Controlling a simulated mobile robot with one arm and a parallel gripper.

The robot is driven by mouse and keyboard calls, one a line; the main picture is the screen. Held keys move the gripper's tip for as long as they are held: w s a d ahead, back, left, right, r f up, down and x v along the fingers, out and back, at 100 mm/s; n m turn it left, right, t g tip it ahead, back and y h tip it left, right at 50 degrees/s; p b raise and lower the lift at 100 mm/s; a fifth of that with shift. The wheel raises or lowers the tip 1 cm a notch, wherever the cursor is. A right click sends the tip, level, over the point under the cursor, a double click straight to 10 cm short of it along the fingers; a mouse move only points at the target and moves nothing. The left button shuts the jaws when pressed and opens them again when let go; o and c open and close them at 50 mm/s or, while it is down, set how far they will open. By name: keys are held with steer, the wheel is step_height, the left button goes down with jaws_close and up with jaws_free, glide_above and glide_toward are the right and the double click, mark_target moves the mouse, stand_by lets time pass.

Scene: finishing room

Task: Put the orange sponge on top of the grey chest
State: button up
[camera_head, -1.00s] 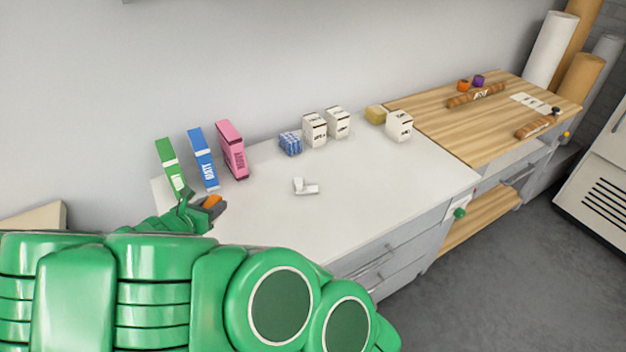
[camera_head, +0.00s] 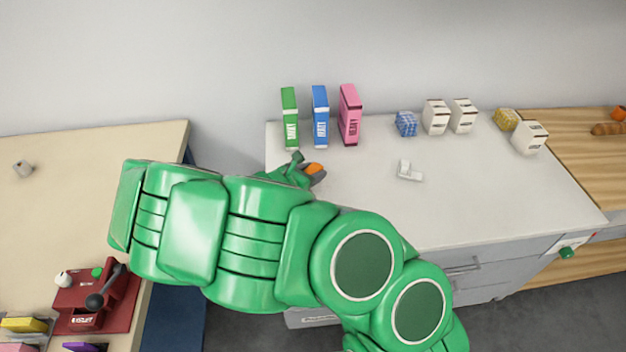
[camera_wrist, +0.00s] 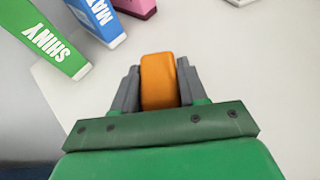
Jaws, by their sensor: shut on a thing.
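The orange sponge (camera_wrist: 159,82) is between the two grey fingers of my gripper (camera_wrist: 158,88) in the wrist view. The gripper is shut on it. In the head view the sponge (camera_head: 314,168) shows as a small orange patch at my gripper (camera_head: 312,174), over the left front part of the white worktop. My green arm hides part of the gripper there. The white-topped unit with grey drawers (camera_head: 470,272) stands under the worktop. I cannot tell whether this is the grey chest; no separate grey chest is clear.
Green (camera_head: 289,115), blue (camera_head: 320,115) and pink (camera_head: 349,115) boxes stand upright just behind my gripper. A blue checked block (camera_head: 406,124), white boxes (camera_head: 436,117) and a small white object (camera_head: 408,172) are further right. A beige table (camera_head: 90,165) with a red machine (camera_head: 98,300) is at left.

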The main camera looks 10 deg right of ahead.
steer(key=shift+f, duration=1.65)
steer(key=shift+f, duration=0.1)
steer(key=o, duration=1)
steer(key=shift+o, duration=0.2)
steer(key=shift+v, duration=6)
